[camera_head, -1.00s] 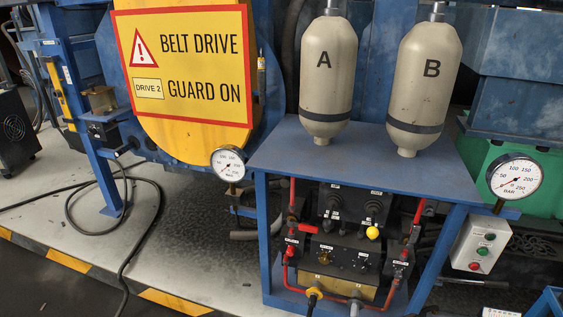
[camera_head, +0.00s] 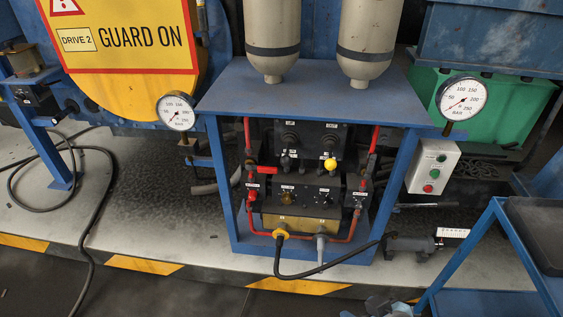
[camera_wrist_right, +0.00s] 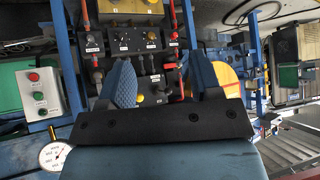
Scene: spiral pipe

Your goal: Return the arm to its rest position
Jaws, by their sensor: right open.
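My right gripper (camera_wrist_right: 158,78) shows in the right wrist view with its two fingers wide apart. Nothing is between the fingers. Beyond them is the black valve panel (camera_wrist_right: 135,42) of the blue frame, seen upside down, and I see no contact with it. In the head view, a small grey-blue piece (camera_head: 380,306) shows at the bottom edge, right of the middle. It may be part of my right gripper, but too little shows to be sure. My left gripper is in neither view.
The blue frame (camera_head: 315,92) stands in the middle, with a black hose (camera_head: 278,262) in front. Pressure gauges (camera_head: 462,99) flank it, and a button box (camera_head: 432,167) is at right. A blue trolley (camera_head: 480,300) is at lower right. The floor at left holds a cable (camera_head: 90,225).

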